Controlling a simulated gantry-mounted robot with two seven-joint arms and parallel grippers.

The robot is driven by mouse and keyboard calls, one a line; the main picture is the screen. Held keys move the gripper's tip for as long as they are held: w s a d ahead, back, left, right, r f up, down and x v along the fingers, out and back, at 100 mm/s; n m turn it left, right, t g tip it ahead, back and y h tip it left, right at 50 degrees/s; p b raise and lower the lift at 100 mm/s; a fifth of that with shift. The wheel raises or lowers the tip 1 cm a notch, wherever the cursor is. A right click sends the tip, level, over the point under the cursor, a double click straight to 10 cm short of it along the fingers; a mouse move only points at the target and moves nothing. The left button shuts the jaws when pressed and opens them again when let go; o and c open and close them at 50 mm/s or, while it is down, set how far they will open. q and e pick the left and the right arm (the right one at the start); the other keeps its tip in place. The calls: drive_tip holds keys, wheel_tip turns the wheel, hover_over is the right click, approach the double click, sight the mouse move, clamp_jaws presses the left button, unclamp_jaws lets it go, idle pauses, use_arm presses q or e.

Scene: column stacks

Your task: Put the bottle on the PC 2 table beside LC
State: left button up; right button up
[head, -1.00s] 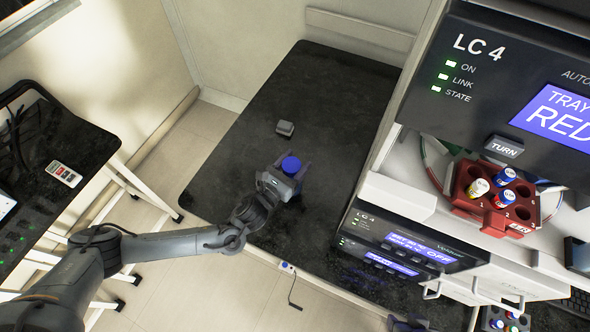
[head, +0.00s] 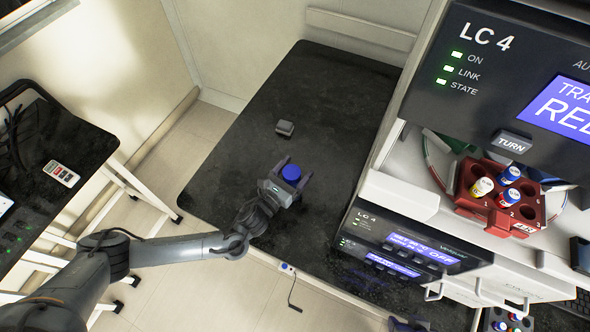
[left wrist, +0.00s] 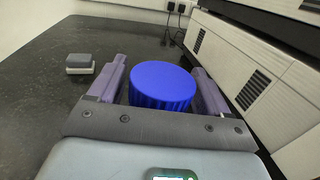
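The bottle (head: 291,173) shows mainly as a round blue cap, over the black table (head: 325,100) left of the LC unit (head: 405,243). The cap also shows large in the left wrist view (left wrist: 162,86). My left gripper (head: 295,168) reaches in from the lower left with one finger on each side of the bottle. Its fingers are apart, and narrow gaps show beside the cap in the wrist view. The bottle's body is mostly hidden. A dark shape at the bottom edge of the head view may be my right gripper (head: 410,325); its fingers cannot be made out.
A small grey block (head: 285,128) lies on the table beyond the bottle. A red tray (head: 500,200) with several vials stands at the right, under the LC 4 panel (head: 500,90). Another dark table (head: 50,140) is at the left. The black table's far part is clear.

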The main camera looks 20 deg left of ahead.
use_arm(q)
drive_tip(key=shift+o, duration=0.4)
drive_tip(key=shift+r, duration=0.25)
drive_tip(key=p+v, duration=0.2)
drive_tip(key=v, duration=0.8)
drive_tip(key=s+d+n+g+y, duration=0.1)
drive_tip(key=s+d+n+g, duration=0.25)
drive_tip(key=n, duration=0.65)
drive_tip(key=s+d+n+g+y, duration=0.1)
drive_tip(key=s+d+n+g, duration=0.2)
drive_tip(key=n, duration=0.7)
drive_tip(key=s+a+n+g+y, duration=0.1)
drive_tip(key=s+a+n+g, duration=0.2)
drive_tip(key=s+n, duration=0.3)
drive_tip(key=s+a+r+n+g+y, duration=0.1)
drive_tip(key=s+a+n+g, duration=0.3)
drive_tip(key=n, duration=0.7)
drive_tip(key=s+a, duration=0.2)
drive_tip(key=shift+s+r, duration=0.25)
drive_tip(key=shift+s, duration=0.05)
